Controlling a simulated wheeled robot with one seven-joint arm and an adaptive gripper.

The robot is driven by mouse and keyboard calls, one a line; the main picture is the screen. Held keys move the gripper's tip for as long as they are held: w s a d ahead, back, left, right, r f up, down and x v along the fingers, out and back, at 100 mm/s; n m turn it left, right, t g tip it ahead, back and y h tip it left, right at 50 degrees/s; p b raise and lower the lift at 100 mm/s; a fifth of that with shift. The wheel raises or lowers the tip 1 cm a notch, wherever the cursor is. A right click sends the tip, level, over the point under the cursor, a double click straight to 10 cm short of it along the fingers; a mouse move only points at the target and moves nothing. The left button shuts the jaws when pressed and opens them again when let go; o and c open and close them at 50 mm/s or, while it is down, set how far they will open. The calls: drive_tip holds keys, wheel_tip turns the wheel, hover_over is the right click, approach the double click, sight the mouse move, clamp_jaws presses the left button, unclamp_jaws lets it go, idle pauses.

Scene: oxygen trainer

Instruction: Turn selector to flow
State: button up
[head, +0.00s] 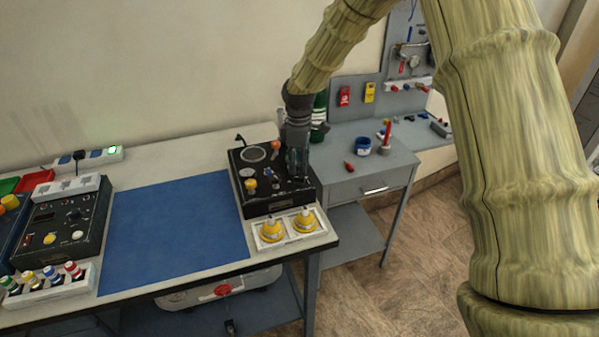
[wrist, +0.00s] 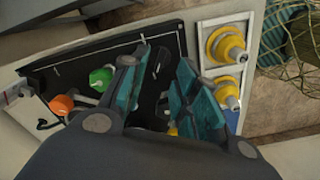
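The oxygen trainer, a black panel box (head: 262,207), stands at the right end of the table; it also shows in the wrist view (wrist: 60,78). My gripper (head: 297,176) points down over its right part. In the wrist view, my gripper's (wrist: 160,68) two teal fingers stand apart with a gap between them. A dark part of the panel shows in that gap, and I cannot tell whether it is the selector or whether a finger touches it. An orange knob (wrist: 61,104) and a green knob (wrist: 101,77) are left of the fingers. The selector's setting is hidden.
A white tray with yellow fittings (head: 272,231) sits in front of the trainer. A blue mat (head: 180,220) lies clear to the left, with another black panel (head: 75,225) beyond it. A grey side table (head: 345,180) stands at the right, below a tool board.

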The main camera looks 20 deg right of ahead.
sight(299, 180)
drive_tip(key=shift+f+p, duration=0.45)
drive_tip(key=shift+f, duration=1.8)
clamp_jaws()
